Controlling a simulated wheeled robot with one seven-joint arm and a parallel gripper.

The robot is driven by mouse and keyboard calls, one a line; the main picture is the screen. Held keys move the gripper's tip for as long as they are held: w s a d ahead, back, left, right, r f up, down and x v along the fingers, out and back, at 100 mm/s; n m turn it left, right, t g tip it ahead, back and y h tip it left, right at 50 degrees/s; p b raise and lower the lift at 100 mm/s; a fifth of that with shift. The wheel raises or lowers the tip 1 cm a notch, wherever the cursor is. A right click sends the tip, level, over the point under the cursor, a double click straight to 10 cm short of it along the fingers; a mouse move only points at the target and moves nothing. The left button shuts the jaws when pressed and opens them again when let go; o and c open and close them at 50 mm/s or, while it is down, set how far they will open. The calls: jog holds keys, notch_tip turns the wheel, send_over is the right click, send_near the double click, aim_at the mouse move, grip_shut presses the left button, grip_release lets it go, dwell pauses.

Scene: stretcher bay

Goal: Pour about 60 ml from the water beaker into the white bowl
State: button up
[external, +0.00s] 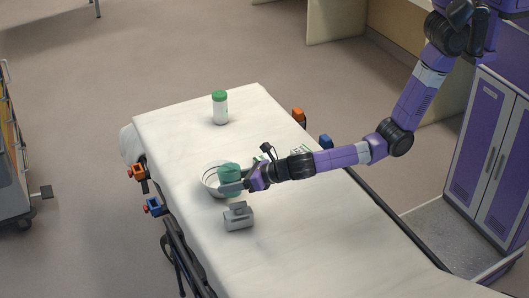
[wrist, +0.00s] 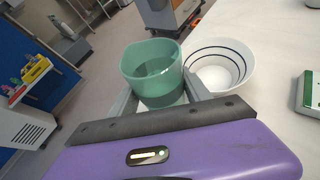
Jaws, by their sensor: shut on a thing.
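The green, see-through water beaker (external: 229,172) is held in my gripper (external: 232,186), which is shut around its sides. In the wrist view the beaker (wrist: 151,62) sits between the two fingers (wrist: 162,100), open end up, with darker liquid visible inside. The white bowl (external: 209,186) with dark rings rests on the stretcher, partly hidden behind the beaker in the external view. In the wrist view the bowl (wrist: 232,52) is just right of and beyond the beaker, and its visible inside looks white. I see no stream of water.
A white bottle with a green lid (external: 220,108) stands toward the stretcher's far end. A grey device (external: 238,217) sits close to my gripper on the near side. A green-and-white item (wrist: 308,92) is at right. The white stretcher sheet (external: 330,235) is clear toward the lower right.

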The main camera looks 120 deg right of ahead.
aim_at(234, 170)
jog(key=shift+s+d+f+m+y, duration=0.1)
jog(key=shift+d+f+m+y, duration=0.6)
jog(key=shift+y, duration=0.2)
jog(key=shift+d+r+p, duration=0.2)
jog(key=shift+r+p, duration=0.2)
jog(key=shift+p, duration=0.2)
jog(key=shift+s+d+r+m+y+p, duration=0.1)
jog(key=shift+d+r+m+y+p, duration=0.15)
jog(key=shift+d+m+y, duration=0.25)
jog(key=shift+d+r+m+y+p, duration=0.2)
jog(key=shift+d+y+p, duration=0.1)
jog(key=shift+y, duration=0.4)
jog(key=shift+r+m+y, duration=0.1)
jog(key=shift+m+y, duration=0.6)
jog(key=shift+y, duration=0.6)
jog(key=shift+f+m+y, duration=0.35)
jog(key=shift+m+y, duration=0.05)
jog(key=shift+y, duration=0.3)
jog(key=shift+r+y, duration=0.15)
jog(key=shift+y, duration=0.15)
jog(key=shift+d+r+m+y, duration=0.15)
jog(key=shift+r+m+y, duration=0.15)
jog(key=shift+m+y, duration=0.1)
jog(key=shift+s+d+f+m+y+b, duration=0.1)
jog(key=shift+d+f+m+y+b, duration=0.15)
jog(key=shift+b, duration=0.3)
jog(key=shift+d+f+m+y+b, duration=0.1)
jog(key=shift+d+y+b, duration=0.05)
jog(key=shift+d+b, duration=0.3)
